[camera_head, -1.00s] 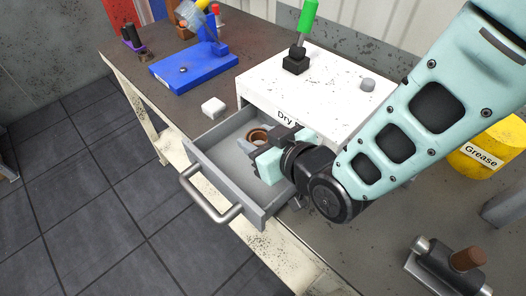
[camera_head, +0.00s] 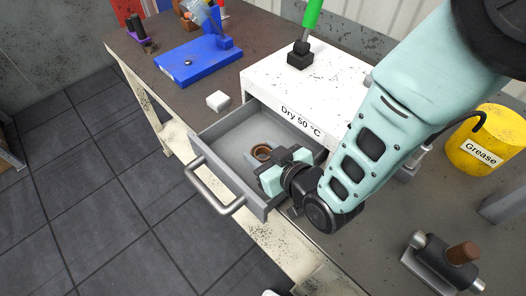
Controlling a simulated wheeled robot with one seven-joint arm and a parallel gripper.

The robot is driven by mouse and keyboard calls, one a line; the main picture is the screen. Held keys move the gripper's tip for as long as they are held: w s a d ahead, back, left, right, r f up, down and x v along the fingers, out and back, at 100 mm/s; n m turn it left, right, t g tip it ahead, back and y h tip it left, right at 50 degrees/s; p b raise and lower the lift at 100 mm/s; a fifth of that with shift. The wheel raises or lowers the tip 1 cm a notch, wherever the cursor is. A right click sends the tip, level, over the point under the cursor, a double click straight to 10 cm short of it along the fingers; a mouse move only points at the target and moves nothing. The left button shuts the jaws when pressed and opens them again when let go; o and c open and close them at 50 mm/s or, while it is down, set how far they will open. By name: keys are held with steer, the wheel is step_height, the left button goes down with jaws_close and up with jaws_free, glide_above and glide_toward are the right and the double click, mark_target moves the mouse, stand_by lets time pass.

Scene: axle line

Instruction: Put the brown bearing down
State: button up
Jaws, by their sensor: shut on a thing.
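The brown bearing (camera_head: 262,152) is a small ring inside the open grey drawer (camera_head: 222,148), towards its right side. My gripper (camera_head: 266,163) reaches into the drawer from the right and is shut on the bearing's near side. The bearing is low in the drawer; I cannot tell whether it touches the drawer floor. The drawer sticks out of the white box (camera_head: 335,98) labelled "Dry 50 °C".
The drawer's handle (camera_head: 214,190) juts out over the floor. A small white block (camera_head: 218,100) and a blue fixture (camera_head: 193,62) stand on the bench to the left. A yellow grease can (camera_head: 472,150) and a metal part with a brown knob (camera_head: 448,262) are at right.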

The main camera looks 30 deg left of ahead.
steer(key=shift+f+b, duration=0.5)
steer(key=shift+d+f, duration=0.1)
steer(key=shift+f, duration=0.05)
steer(key=o, duration=1.2)
steer(key=shift+s+d+f, duration=0.1)
steer(key=shift+s+f, duration=0.05)
steer(key=shift+f, duration=0.05)
steer(key=shift+c, duration=0.2)
steer(key=shift+r+p, duration=0.5)
steer(key=shift+p, duration=0.05)
steer(key=shift+d+r, duration=0.1)
steer(key=shift+r, duration=0.1)
steer(key=b+v, duration=0.2)
steer(key=v, duration=0.9)
steer(key=shift+d+r, duration=0.15)
steer(key=shift+r, duration=0.3)
